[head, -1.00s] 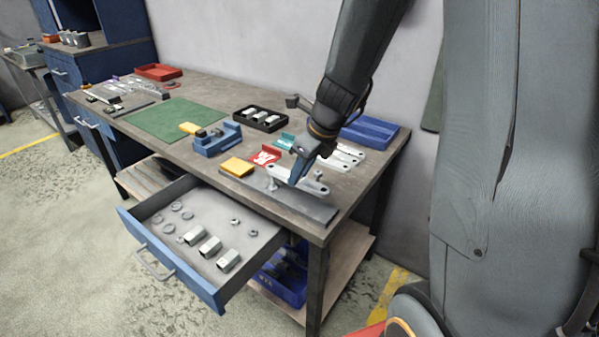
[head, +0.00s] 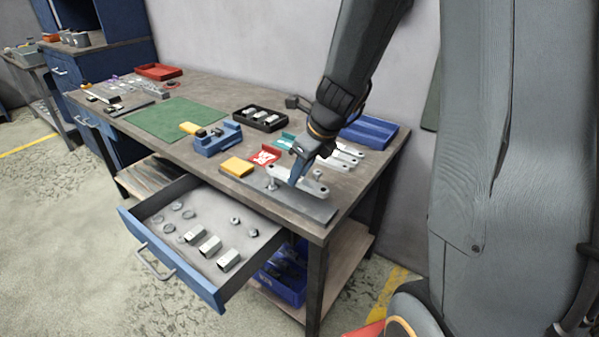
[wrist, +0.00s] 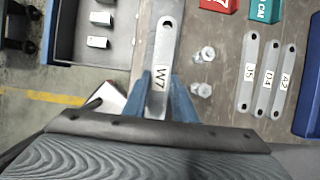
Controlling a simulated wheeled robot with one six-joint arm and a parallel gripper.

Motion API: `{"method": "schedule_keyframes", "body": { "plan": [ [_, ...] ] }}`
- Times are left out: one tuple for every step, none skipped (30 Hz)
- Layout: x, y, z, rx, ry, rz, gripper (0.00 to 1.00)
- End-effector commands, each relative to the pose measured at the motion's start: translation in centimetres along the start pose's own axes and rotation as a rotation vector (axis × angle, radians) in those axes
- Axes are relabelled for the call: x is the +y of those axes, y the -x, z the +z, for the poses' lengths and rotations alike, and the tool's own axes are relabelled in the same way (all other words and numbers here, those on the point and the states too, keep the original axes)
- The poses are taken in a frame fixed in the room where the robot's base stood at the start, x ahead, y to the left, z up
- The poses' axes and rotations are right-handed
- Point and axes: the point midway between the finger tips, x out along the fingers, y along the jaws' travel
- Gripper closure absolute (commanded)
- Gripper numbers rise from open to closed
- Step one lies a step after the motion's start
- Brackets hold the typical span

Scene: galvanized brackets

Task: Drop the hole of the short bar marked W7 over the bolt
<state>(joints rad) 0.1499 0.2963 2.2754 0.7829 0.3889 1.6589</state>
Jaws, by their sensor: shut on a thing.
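My gripper (wrist: 160,90) is shut on the short bar marked W7 (wrist: 164,50), a pale metal strip. In the wrist view the bar's far end, with a hole, points up the picture, and the label sits between the blue fingers. Two upright bolts (wrist: 204,55) (wrist: 201,90) stand to the right of the bar in that view, apart from it in the picture. In the head view my gripper (head: 296,180) and the bar (head: 312,187) are over the grey plate (head: 310,208) near the table's front edge. One bolt (head: 271,184) shows by the bar's left end. The bar's height is hard to judge.
Other bars marked J5 (wrist: 249,70), D4 (wrist: 266,76) and A2 (wrist: 284,80) lie to the right in the wrist view. Red (head: 264,156) and yellow (head: 237,167) blocks and a blue tray (head: 370,132) are nearby. An open drawer (head: 170,255) juts out in front.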

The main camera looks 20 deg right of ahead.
Motion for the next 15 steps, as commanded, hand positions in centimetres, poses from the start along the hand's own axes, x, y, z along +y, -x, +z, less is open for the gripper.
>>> {"method": "schedule_keyframes", "body": {
  "plan": [
    [0.0, -0.1, 0.0, 0.000, 0.000, 0.000, 1.00],
    [0.0, -0.2, -0.1, 0.000, 0.000, 0.000, 1.00],
    [0.0, -0.2, -0.1, 0.000, 0.000, 0.000, 1.00],
    [0.0, -0.3, -0.1, 0.000, 0.000, 0.000, 1.00],
    [0.0, -0.4, -0.1, 0.000, 0.000, 0.000, 1.00],
    [0.0, -0.5, -0.2, 0.000, 0.000, 0.000, 1.00],
    [0.0, -0.5, -0.2, 0.000, 0.000, 0.000, 1.00],
    [0.0, -0.6, -0.2, 0.000, -0.001, 0.000, 1.00],
    [0.0, -0.7, -0.3, 0.000, -0.001, 0.000, 1.00],
    [0.0, -0.8, -0.3, 0.000, -0.001, 0.000, 1.00],
    [0.0, -0.8, -0.3, 0.000, -0.001, 0.000, 1.00],
    [0.0, -0.9, -0.3, 0.000, -0.001, 0.000, 1.00],
    [0.0, -1.0, -0.4, 0.000, -0.001, 0.000, 1.00],
    [0.0, -1.0, -0.4, 0.000, -0.001, 0.000, 1.00],
    [0.0, -1.1, -0.4, 0.000, -0.001, 0.000, 1.00]
  ]
}}
